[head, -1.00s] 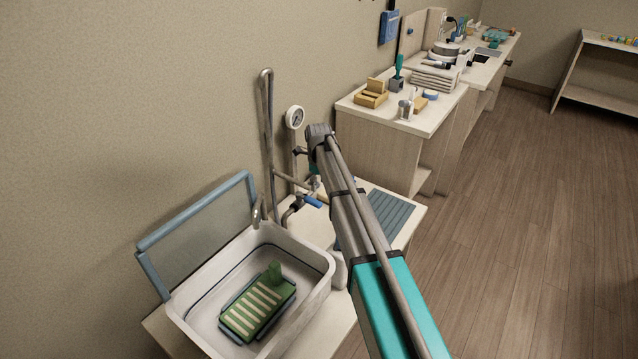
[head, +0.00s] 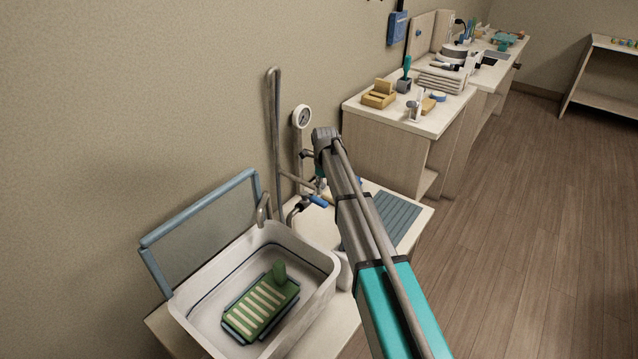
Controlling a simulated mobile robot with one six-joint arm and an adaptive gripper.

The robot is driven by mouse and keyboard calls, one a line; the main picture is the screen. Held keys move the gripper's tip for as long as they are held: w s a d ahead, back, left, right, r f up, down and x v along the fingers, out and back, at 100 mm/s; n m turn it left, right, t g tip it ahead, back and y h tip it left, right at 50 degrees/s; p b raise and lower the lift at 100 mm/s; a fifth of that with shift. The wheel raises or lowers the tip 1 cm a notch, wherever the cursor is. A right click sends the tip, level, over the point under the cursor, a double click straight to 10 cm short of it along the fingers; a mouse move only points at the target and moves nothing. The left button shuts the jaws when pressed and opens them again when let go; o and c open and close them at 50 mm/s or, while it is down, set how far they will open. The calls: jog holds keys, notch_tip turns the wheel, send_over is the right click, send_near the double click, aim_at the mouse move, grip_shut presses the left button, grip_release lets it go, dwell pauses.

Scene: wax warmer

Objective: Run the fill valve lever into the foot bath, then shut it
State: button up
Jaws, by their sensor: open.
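The fill valve lever (head: 319,201) is a small blue handle on the grey pipework beside the wall, right of the spout (head: 264,208). The foot bath (head: 325,287) is a white basin at lower left, below the spout. No water stream is visible. My arm reaches from the lower right to the pipework and bends down at its far end. My gripper (head: 320,186) is close to the lever; only a small part shows, and its fingers are mostly hidden behind my arm. I cannot tell whether it touches the lever.
A green slatted rack (head: 259,308) lies in the bath. A blue-framed panel (head: 205,225) stands behind it. A round gauge (head: 302,117) is above the lever. A grey ribbed mat (head: 396,222) lies right of my arm. A cluttered counter (head: 425,125) stands behind; the floor at right is clear.

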aim_at(324, 202)
jog(key=shift+f+b, duration=2.8)
jog(key=shift+f, duration=0.2)
jog(key=shift+f+b, duration=0.55)
jog(key=shift+f, duration=0.05)
